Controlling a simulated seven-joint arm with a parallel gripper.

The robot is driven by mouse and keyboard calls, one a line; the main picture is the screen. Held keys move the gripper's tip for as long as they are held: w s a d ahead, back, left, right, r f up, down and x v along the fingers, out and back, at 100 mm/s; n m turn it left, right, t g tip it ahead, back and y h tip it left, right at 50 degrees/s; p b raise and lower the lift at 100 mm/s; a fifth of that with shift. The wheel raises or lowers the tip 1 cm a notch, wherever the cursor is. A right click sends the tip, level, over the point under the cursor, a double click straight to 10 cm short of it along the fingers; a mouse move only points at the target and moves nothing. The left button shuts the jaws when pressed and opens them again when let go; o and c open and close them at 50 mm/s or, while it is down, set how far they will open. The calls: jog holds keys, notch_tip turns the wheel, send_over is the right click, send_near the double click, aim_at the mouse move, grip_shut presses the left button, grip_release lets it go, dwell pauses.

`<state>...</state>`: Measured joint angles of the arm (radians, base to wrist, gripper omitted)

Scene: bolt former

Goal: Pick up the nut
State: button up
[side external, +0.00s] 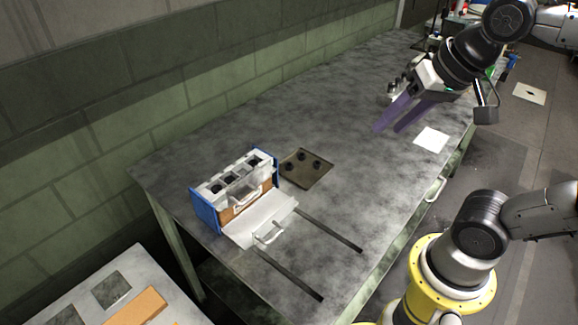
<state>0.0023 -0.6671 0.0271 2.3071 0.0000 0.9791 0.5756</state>
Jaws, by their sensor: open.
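Three small dark round pieces lie on a flat brown tray (309,181) on the grey table. They look like nuts, but they are too small to tell for sure; one dark piece (317,166) is at the tray's right. My gripper (388,130) has two long purple fingers, which are apart with nothing between them. It is above the table, to the upper right of the tray and clear of it.
A blue-sided box with a white slotted top (238,183) and a lowered white front flap (262,221) stands left of the tray. Two dark strips (330,230) run across the table toward its front edge. A white sheet (431,139) lies near the right edge. The table's middle is clear.

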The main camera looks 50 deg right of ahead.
jog(key=w+r+m+g, duration=0.1)
jog(key=w+r+m, duration=0.2)
jog(key=w+m, duration=0.5)
jog(key=m+g, duration=0.3)
jog(key=g, duration=0.2)
send_over(288, 165)
notch_tip(288, 165, down, 22)
jog(key=shift+f, duration=3.05)
jog(key=shift+c, duration=0.3)
grip_shut()
